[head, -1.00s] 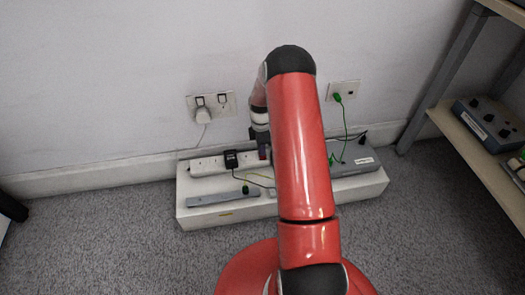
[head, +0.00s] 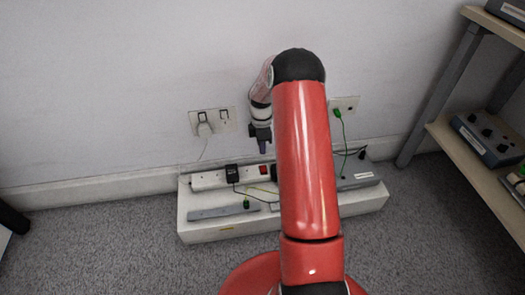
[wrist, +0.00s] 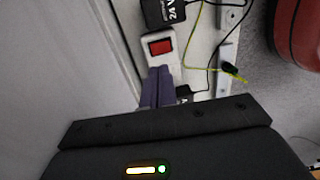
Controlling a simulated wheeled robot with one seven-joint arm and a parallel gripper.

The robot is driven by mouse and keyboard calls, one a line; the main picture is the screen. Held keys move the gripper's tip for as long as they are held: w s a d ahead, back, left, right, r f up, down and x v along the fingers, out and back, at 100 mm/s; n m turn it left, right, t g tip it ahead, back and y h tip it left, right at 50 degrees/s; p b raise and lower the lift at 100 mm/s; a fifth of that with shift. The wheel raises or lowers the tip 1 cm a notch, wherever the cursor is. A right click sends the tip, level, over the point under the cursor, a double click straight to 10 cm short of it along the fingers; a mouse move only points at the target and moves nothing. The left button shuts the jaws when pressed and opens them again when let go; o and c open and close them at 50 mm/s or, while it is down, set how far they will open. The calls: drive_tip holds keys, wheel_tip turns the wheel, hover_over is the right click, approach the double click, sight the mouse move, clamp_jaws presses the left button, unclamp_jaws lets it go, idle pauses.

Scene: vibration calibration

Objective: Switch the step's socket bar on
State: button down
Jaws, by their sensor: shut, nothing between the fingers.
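The white socket bar (head: 208,180) lies along the back of the white step (head: 190,230), against the wall. A black adapter (head: 232,173) is plugged into it, and its red rocker switch (head: 264,170) is near the right end of the visible part. In the wrist view the red switch (wrist: 160,47) shows just beyond the fingertips; I cannot tell whether it is lit or which way it is tipped. My gripper (head: 262,150) is shut and empty, pointing down above the bar near the switch, apart from it. Its fingers also show in the wrist view (wrist: 157,83). My arm hides part of the step.
A wall socket (head: 212,121) with a white plug is behind to the left. Another wall plate (head: 345,104) has a green plug and cable. A grey strip (head: 222,213) and a grey unit (head: 358,177) lie on the step. A shelf (head: 455,145) stands right.

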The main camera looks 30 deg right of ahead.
wheel_tip(320, 180, up, 6)
drive_tip(key=p, duration=0.2)
hover_over(264, 171)
drive_tip(key=w, duration=0.2)
drive_tip(key=shift+d+r, duration=0.15)
drive_tip(key=shift+d, duration=0.05)
drive_tip(key=f+b, duration=0.1)
drive_tip(key=f, duration=0.3)
drive_tip(key=s+f, duration=0.1)
drive_tip(key=f, duration=0.4)
drive_tip(key=f+b, duration=0.1)
drive_tip(key=f, duration=0.4)
drive_tip(key=shift+s+a+b, duration=0.2)
drive_tip(key=shift+s+b, duration=0.1)
drive_tip(key=shift+s, duration=0.05)
drive_tip(key=shift+s+f, duration=0.15)
drive_tip(key=shift+f, duration=0.05)
